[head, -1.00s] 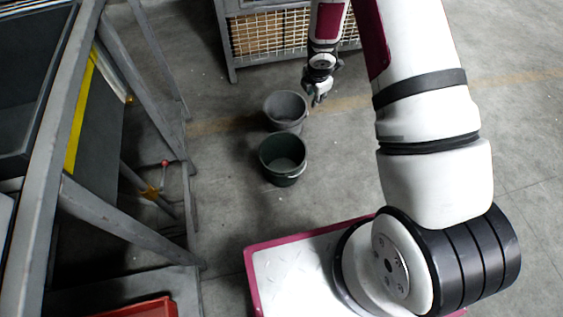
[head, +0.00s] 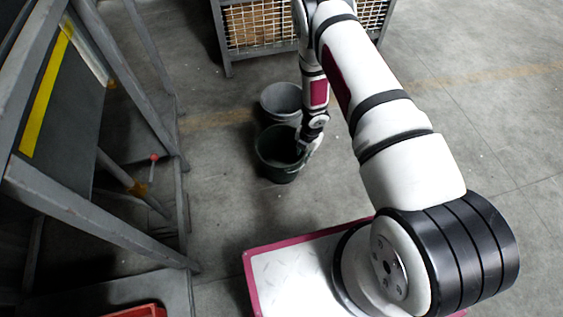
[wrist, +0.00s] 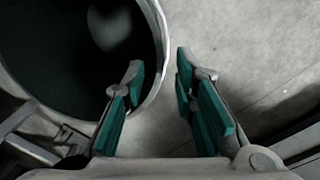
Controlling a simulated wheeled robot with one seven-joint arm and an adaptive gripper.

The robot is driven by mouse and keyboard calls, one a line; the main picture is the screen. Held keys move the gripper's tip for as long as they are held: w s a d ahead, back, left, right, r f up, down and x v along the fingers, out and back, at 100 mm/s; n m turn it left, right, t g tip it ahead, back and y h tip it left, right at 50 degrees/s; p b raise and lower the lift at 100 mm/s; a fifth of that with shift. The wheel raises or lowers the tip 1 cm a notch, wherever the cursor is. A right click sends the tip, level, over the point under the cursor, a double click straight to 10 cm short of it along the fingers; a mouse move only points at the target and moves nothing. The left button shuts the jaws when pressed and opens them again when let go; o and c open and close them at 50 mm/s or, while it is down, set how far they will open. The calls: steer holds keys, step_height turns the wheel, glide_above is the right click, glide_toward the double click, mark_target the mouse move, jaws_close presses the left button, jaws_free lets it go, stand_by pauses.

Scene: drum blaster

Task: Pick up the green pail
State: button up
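The green pail (head: 270,164) stands upright on the floor, dark green and open at the top, in front of the grey pail. My gripper (head: 304,148) is low at its right rim and hides part of that rim. In the wrist view the pail (wrist: 65,50) fills the upper left, its pale rim running between the fingers of my gripper (wrist: 160,62). The left finger overlaps the pail's mouth and the right finger is outside over the floor. The fingers are apart and hold nothing. I cannot tell whether either touches the rim.
A grey pail (head: 281,99) stands just behind the green one, close to my forearm. A grey metal frame (head: 100,225) with a yellow stripe is at left. A wire-mesh crate (head: 262,28) is at the back. The floor (head: 480,130) at right is clear.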

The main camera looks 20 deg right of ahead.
mark_target(301, 161)
steer(key=shift+w+a+f+b, duration=0.15)
steer(key=shift+f+b, duration=0.35)
steer(key=shift+f, duration=0.45)
steer(key=shift+w+f+b, duration=0.2)
steer(key=shift+f+b, duration=0.3)
steer(key=shift+f, duration=0.4)
steer(key=shift+w+a+f+b, duration=0.15)
steer(key=shift+f+b, duration=0.35)
steer(key=shift+f, duration=0.45)
jaws_close()
